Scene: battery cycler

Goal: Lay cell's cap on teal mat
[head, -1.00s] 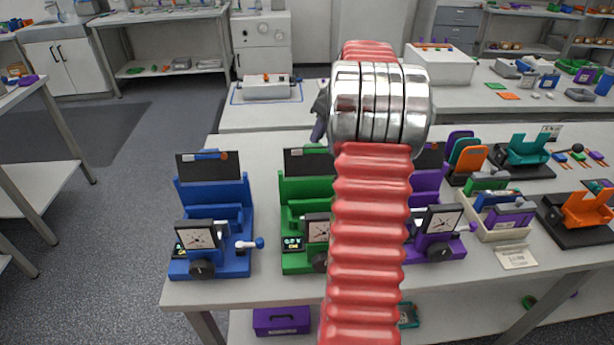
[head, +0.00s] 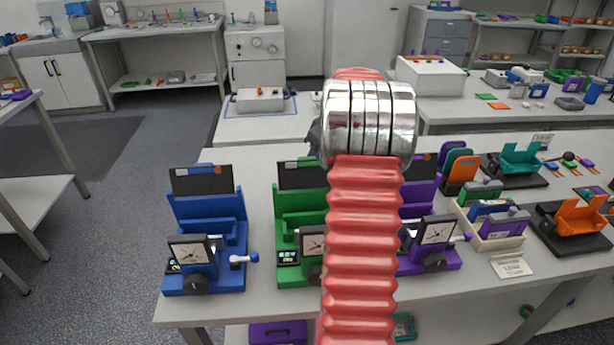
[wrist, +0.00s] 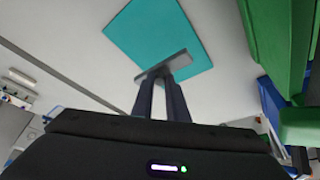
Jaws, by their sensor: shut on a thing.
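The teal mat (wrist: 168,30) lies flat on a pale surface at the top of the wrist view. My gripper (wrist: 160,84) is shut on the cell's cap (wrist: 166,66), a flat grey bar lying across the fingertips. In the wrist view the cap overlaps the lower part of the mat. I cannot tell whether it touches the mat or is held above it. In the head view my own arm hides the mat, the cap and the fingertips.
A green block (wrist: 262,28) and a blue one (wrist: 272,98) stand close on the right in the wrist view. In the head view, blue (head: 205,222), green (head: 300,215) and purple (head: 420,205) stations line the bench. A cream tray (head: 490,238) is right of them.

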